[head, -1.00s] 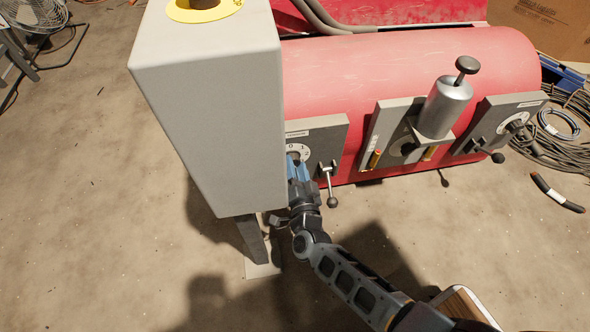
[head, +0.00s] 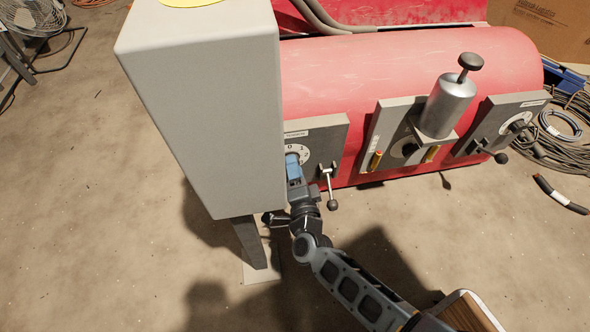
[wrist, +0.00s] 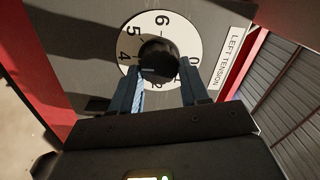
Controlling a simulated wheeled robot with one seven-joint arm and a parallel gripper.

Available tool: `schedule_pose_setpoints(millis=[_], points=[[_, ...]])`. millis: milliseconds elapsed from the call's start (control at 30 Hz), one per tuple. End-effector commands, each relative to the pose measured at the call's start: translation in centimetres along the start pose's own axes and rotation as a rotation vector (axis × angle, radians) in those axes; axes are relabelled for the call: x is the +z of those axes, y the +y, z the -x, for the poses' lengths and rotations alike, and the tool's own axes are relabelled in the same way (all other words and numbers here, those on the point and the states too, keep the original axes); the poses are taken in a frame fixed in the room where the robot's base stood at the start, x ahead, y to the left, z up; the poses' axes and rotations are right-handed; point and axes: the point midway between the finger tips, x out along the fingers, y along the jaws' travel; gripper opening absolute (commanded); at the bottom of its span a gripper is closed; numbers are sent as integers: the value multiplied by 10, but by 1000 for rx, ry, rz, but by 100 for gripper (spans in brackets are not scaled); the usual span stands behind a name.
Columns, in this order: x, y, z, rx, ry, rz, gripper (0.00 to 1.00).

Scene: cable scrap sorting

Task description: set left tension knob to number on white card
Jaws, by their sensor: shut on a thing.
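The left tension knob (wrist: 158,56) is black and round, on a white dial (wrist: 189,44) with black numbers. In the wrist view 6, 5, 4, 0, 1 and 2 show; the 3 is hidden near the left finger. A pale mark on the knob points left, to about the 4 side; its exact reading is unclear. My gripper (wrist: 163,92) is shut on the knob, one blue finger on each side. In the head view my gripper (head: 294,170) reaches the dial (head: 303,149), beside the grey box. The white card is not in view.
A large grey box (head: 205,110) stands close left of the dial. A lever with a ball end (head: 331,190) hangs just right of my gripper. A silver cylinder (head: 446,105) and a right-hand dial panel (head: 500,125) are further right on the red drum (head: 400,65).

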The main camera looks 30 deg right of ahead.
Motion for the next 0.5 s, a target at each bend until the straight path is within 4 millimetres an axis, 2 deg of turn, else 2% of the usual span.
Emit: schedule_pose_setpoints(millis=[267,300,500], points=[[0,1,0,2,0,0,15],[0,1,0,2,0,1,47],[0,1,0,1,0,1,66]])
